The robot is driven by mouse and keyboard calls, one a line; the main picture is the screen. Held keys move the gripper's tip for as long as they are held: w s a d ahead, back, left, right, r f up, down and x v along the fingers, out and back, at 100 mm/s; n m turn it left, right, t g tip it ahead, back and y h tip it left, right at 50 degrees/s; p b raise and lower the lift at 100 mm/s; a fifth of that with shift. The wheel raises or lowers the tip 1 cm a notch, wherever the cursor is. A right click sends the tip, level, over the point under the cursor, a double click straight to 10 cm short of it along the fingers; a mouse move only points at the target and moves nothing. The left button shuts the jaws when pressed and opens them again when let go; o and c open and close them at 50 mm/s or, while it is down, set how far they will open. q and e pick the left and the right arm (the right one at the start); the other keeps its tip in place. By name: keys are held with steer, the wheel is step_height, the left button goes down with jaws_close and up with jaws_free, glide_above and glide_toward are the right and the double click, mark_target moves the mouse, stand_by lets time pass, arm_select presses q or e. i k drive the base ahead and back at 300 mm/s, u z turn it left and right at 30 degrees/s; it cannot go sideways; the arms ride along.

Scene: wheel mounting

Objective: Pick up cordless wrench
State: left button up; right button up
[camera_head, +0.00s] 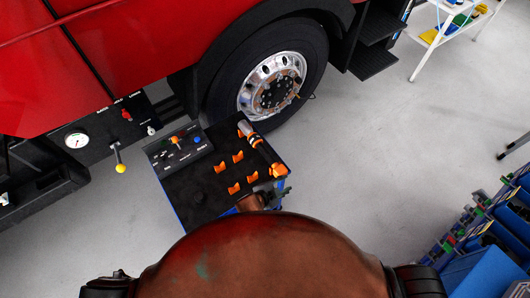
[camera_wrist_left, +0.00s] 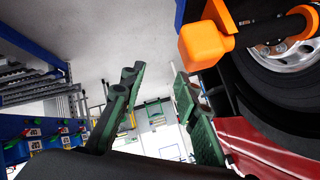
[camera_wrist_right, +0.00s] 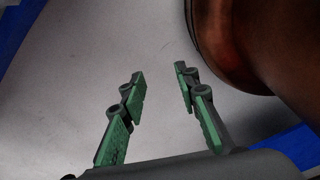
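The cordless wrench (camera_head: 256,141), grey, black and orange, lies in orange holders along the right side of a black-topped cart (camera_head: 205,212). In the left wrist view an orange block (camera_wrist_left: 205,43) and a dark shaft (camera_wrist_left: 270,31) fill the top right; I cannot tell if they are part of the wrench. My left gripper (camera_head: 277,191) is at the cart's near right corner, close to the wrench's near end. Its fingers are apart and empty in the left wrist view (camera_wrist_left: 160,72). My right gripper (camera_wrist_right: 160,72) is open and empty over grey floor; it is hidden in the head view.
A red truck (camera_head: 130,55) with a wheel (camera_head: 272,85) stands behind the cart. A control panel with a gauge (camera_head: 76,140) and a yellow-knobbed lever (camera_head: 118,160) is at left. Blue bins (camera_head: 485,275) stand at lower right. Floor right of the cart is clear.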

mark_target(256, 141)
steer(key=z, duration=1.05)
steer(key=i, duration=0.85)
steer(key=z, duration=0.7)
steer(key=i, duration=1.5)
steer(key=u, duration=0.75)
steer(key=i, duration=0.45)
steer(key=u, duration=4.05)
